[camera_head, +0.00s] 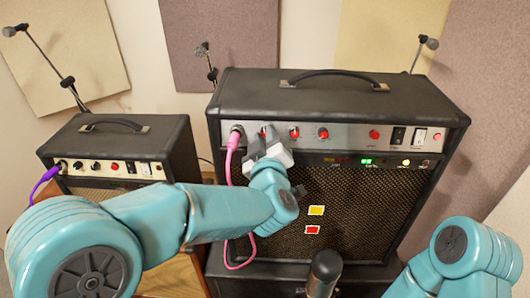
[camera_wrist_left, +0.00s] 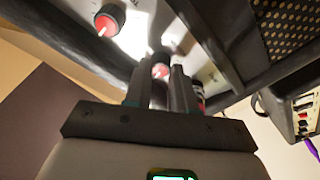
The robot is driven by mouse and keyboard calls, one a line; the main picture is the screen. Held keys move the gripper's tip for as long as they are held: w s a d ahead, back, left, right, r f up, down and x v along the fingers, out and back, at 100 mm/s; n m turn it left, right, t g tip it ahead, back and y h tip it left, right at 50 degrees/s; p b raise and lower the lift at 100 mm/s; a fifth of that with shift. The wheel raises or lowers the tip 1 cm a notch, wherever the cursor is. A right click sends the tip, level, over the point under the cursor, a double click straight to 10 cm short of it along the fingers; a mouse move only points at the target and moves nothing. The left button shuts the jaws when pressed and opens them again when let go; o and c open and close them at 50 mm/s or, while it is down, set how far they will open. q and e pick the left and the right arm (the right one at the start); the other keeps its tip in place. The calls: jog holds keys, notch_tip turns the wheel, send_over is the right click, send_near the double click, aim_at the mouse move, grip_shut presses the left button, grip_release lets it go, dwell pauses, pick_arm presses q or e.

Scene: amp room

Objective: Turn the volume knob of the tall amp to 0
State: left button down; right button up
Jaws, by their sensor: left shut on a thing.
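The tall amp (camera_head: 330,97) stands at the centre with a silver control strip along its top front. My left gripper (camera_head: 266,143) is at the left part of that strip, shut on a red-capped knob (camera_head: 263,131). This knob shows between the fingers in the left wrist view (camera_wrist_left: 160,70). Its pointer and the panel lettering are too small or hidden to read. Two more red knobs, a near one (camera_head: 294,132) and a farther one (camera_head: 323,133), sit to its right. The near one shows its white pointer line in the left wrist view (camera_wrist_left: 108,20). My right gripper is out of view.
A pink cable (camera_head: 233,142) plugs in just left of the gripped knob and hangs down. A small amp (camera_head: 120,150) with a purple cable (camera_head: 46,176) stands at left. A microphone (camera_head: 324,270) stands in front of the tall amp. Switches (camera_head: 398,136) are at the strip's right.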

pick_arm(q)
jog(key=shift+d+n, duration=0.1)
jog(key=shift+n, duration=0.8)
jog(key=c, duration=0.9)
grip_release()
jog(key=shift+c, duration=0.2)
jog(key=shift+b, duration=0.3)
